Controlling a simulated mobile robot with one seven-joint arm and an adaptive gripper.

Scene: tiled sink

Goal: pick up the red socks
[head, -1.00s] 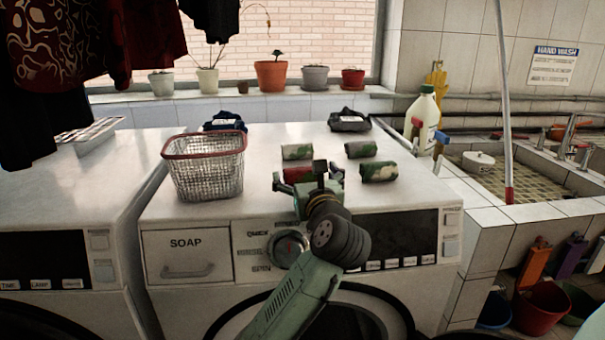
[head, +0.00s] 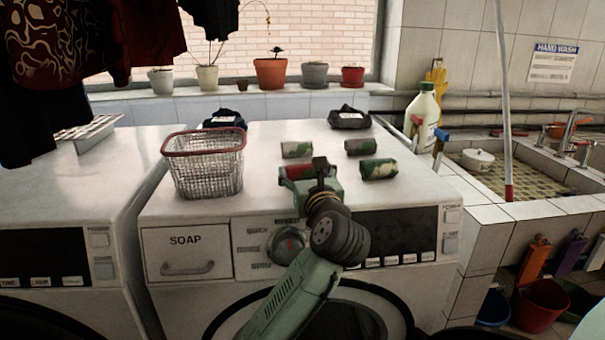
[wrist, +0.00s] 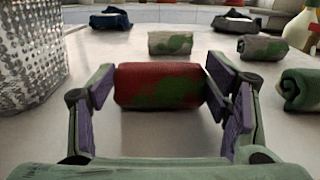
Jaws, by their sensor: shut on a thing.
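The red socks (wrist: 158,85) are a rolled red bundle with green patches. They lie on top of the washing machine (head: 270,205). In the wrist view they sit between the two fingers of my gripper (wrist: 160,88), which are shut on their two ends. In the head view the red socks (head: 294,172) show only in part, behind my gripper (head: 310,178). I cannot tell whether they are lifted off the surface.
Green and pale rolled socks lie behind and right: (head: 297,149), (head: 360,147), (head: 379,169). A wire basket (head: 205,165) stands to the left. Dark folded cloths (head: 349,118) lie at the back. A white bottle (head: 424,115) stands right, beside the sink (head: 510,165).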

